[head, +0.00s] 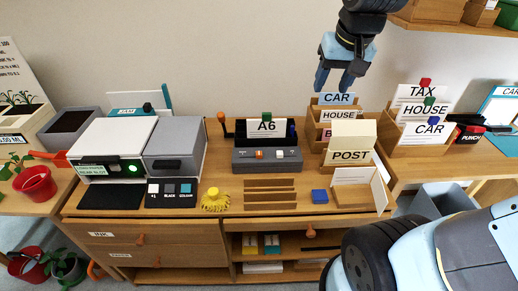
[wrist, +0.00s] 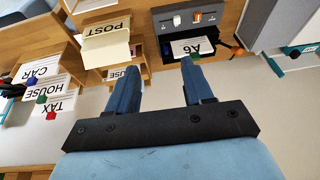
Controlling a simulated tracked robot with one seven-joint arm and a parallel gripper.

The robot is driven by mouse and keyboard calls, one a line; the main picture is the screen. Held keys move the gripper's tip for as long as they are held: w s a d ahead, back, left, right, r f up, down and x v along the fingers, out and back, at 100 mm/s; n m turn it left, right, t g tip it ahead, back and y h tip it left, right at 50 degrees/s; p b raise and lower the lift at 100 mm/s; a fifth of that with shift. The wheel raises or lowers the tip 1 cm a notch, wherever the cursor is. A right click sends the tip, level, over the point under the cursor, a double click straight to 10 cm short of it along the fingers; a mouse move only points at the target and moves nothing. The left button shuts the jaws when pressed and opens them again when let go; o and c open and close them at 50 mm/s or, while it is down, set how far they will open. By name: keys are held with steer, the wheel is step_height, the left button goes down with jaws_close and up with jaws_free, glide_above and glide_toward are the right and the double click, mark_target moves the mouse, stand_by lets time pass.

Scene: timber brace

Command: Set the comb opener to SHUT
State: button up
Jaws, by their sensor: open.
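A dark grey desk machine (head: 267,160), which looks like the comb opener, stands on the wooden bench with an A6 card (head: 266,128) upright in it. Any SHUT marking is too small to read. The machine also shows upside down at the top of the wrist view (wrist: 188,18). My gripper (head: 332,84) is open and empty, high above the bench's back, right of the machine. Its fingers also show in the wrist view (wrist: 160,75).
Wooden CAR and HOUSE card holders (head: 337,114) stand below my gripper, with a POST box (head: 348,150) in front. A printer-like unit (head: 115,150) stands left. Wooden strips (head: 270,194), a yellow brush-like item (head: 214,200) and a blue block (head: 319,196) lie along the front.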

steer(key=w+a+f+g, duration=0.2)
steer(key=w+a+f, duration=0.5)
steer(key=w+f, duration=0.3)
steer(key=g, duration=0.2)
glide_toward(259, 153)
steer(key=shift+h, duration=0.3)
steer(key=f, duration=0.8)
steer(key=shift+s+a+f, duration=0.1)
steer(key=shift+a+f, duration=0.15)
steer(key=shift+f, duration=0.1)
steer(key=shift+c, duration=0.5)
jaws_close()
